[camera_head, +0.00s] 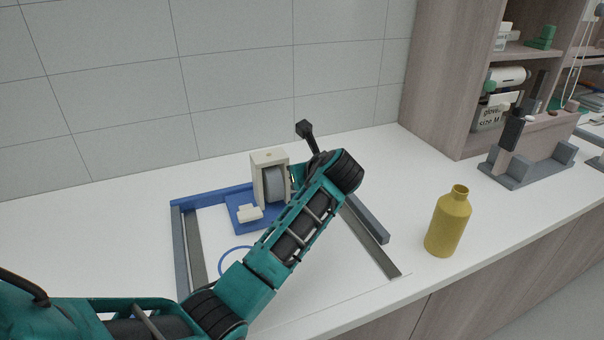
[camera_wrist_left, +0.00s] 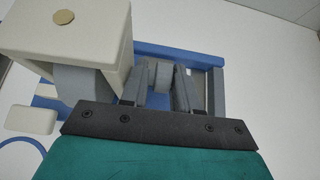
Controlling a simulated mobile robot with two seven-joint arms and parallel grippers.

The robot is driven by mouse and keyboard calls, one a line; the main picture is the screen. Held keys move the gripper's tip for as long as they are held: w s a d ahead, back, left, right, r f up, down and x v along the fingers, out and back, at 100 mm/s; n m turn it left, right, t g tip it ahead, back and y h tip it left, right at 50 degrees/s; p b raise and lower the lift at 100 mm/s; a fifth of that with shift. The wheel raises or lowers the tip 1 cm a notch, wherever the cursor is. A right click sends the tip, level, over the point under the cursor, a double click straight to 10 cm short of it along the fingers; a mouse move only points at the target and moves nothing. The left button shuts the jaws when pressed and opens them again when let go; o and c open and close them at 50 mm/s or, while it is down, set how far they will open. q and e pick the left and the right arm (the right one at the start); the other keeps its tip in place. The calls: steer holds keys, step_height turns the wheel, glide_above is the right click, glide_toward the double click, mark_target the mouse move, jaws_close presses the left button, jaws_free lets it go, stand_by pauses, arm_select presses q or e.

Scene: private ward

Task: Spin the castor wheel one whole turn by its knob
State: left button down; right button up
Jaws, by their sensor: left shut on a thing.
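The castor wheel (camera_head: 275,186) is grey and sits in a cream housing (camera_head: 262,158) on a blue base plate (camera_head: 239,208). In the left wrist view the housing (camera_wrist_left: 100,35) fills the upper left, with part of the grey wheel (camera_wrist_left: 75,82) below it. My left gripper (camera_wrist_left: 161,88) is shut on the small grey knob (camera_wrist_left: 161,72) beside the housing. In the head view my left forearm and wrist hide the knob and most of the fingers. My right gripper is in neither view.
Blue and grey rails (camera_head: 180,250) frame the work area. A mustard-yellow bottle (camera_head: 448,222) stands to the right on the white counter. A grey stand (camera_head: 525,165) and a wooden shelf unit (camera_head: 450,75) are farther right. The tiled wall closes off the back.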

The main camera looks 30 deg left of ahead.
arm_select(q)
steer(key=shift+h, duration=0.3)
steer(key=c, duration=0.9)
jaws_free()
steer(key=v, duration=1.3)
steer(key=shift+w, duration=0.2)
steer(key=shift+d, duration=0.1)
